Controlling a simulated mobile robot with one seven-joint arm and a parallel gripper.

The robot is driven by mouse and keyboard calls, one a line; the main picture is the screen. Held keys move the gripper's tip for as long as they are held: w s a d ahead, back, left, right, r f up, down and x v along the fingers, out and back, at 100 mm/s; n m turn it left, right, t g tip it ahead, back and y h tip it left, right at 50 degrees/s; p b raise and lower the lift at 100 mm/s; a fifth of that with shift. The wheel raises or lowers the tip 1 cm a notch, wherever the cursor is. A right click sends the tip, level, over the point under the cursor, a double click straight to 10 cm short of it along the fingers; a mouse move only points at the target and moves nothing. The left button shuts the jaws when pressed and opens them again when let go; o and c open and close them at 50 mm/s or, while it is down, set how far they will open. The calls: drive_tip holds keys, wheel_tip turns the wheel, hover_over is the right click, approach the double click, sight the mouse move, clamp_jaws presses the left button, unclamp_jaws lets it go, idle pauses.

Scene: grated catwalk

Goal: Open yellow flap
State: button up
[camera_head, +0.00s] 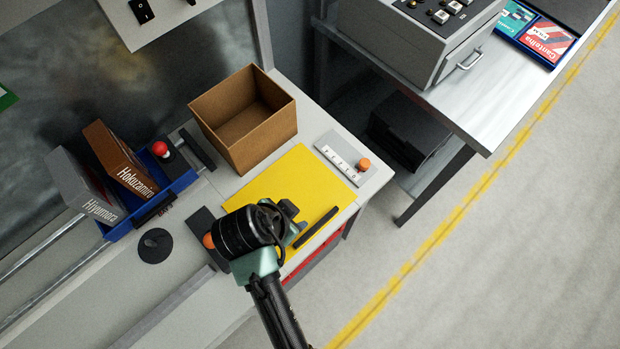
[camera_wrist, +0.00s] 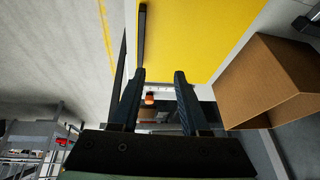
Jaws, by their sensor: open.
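The yellow flap (camera_head: 300,190) lies flat in the pale bench top, with a dark bar handle (camera_head: 316,227) along its front right edge. In the wrist view the yellow flap (camera_wrist: 205,35) fills the upper middle, and its dark handle (camera_wrist: 142,35) stands at its left edge. My gripper (camera_head: 298,224) is over the flap's front left part, near the handle, and hides that corner. In the wrist view my gripper (camera_wrist: 160,75) has its two dark fingers apart with nothing between them. The handle's lower end shows close to the left fingertip; I cannot tell whether they touch.
An open cardboard box (camera_head: 243,120) stands behind the flap. A panel with an orange knob (camera_head: 345,158) is at the bench's right end. A blue bin (camera_head: 150,205) with boxes is at left. A side table (camera_head: 470,95) stands at right; the floor in front is clear.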

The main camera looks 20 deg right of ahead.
sight(315, 227)
drive_tip(key=shift+m+g, duration=0.4)
drive_tip(key=shift+g, duration=0.3)
drive_tip(key=p+x, duration=0.1)
drive_tip(key=x, duration=0.2)
drive_tip(key=s+x, duration=0.1)
drive_tip(key=x, duration=0.3)
drive_tip(key=s+p+x, duration=0.1)
drive_tip(key=x, duration=0.3)
drive_tip(key=shift+s+d+f+p, duration=0.2)
drive_tip(key=shift+d+p, duration=0.1)
drive_tip(key=shift+d, duration=0.15)
clamp_jaws()
idle(0.6)
